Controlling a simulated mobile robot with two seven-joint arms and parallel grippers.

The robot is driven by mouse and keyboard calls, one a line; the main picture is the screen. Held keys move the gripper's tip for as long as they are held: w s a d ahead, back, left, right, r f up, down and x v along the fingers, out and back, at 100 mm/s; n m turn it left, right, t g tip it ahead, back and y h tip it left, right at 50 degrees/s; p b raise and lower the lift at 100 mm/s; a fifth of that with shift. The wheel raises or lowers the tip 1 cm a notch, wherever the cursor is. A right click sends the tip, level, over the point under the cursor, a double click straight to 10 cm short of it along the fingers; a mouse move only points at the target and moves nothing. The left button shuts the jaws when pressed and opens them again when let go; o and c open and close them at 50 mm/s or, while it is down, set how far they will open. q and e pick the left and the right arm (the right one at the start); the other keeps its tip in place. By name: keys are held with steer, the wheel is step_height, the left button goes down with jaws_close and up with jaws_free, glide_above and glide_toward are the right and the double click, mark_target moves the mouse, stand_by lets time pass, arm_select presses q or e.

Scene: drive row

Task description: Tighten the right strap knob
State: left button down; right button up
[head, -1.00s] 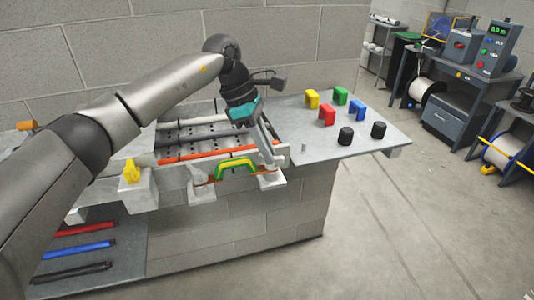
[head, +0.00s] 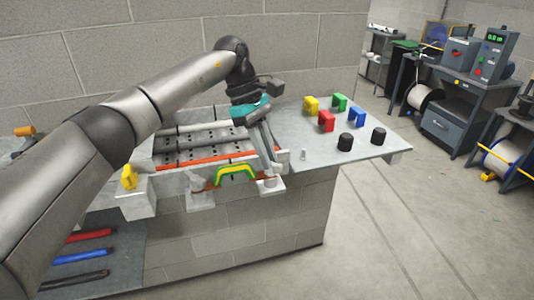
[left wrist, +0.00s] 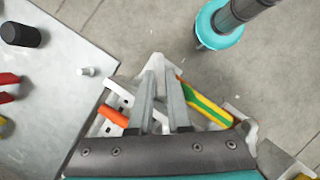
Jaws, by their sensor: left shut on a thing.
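A green and yellow strap (head: 236,170) arches along the front of the bench, between a left bracket (head: 200,198) and a right bracket (head: 272,187). It also shows in the left wrist view (left wrist: 206,104), right of my fingers. My left gripper (head: 274,164) reaches down to the strap's right end, above the right bracket. In the left wrist view my left gripper's fingers (left wrist: 165,72) are close together. They are shut on the right strap knob, which they hide almost wholly. My right gripper is not in view.
Yellow, green, red (head: 326,121) and blue blocks and two black cylinders (head: 345,141) stand on the bench top (head: 375,150). A small pale peg (head: 303,154) stands near the gripper. A yellow knob (head: 129,177) is at the left.

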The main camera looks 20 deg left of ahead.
arm_select(q)
steer(key=c, duration=0.9)
jaws_free()
steer(key=shift+o, duration=0.2)
steer(key=shift+r, duration=0.1)
steer(key=p+v, duration=0.1)
steer(key=v, duration=1.4)
steer(key=shift+p, duration=0.35)
steer(key=shift+s, duration=0.15)
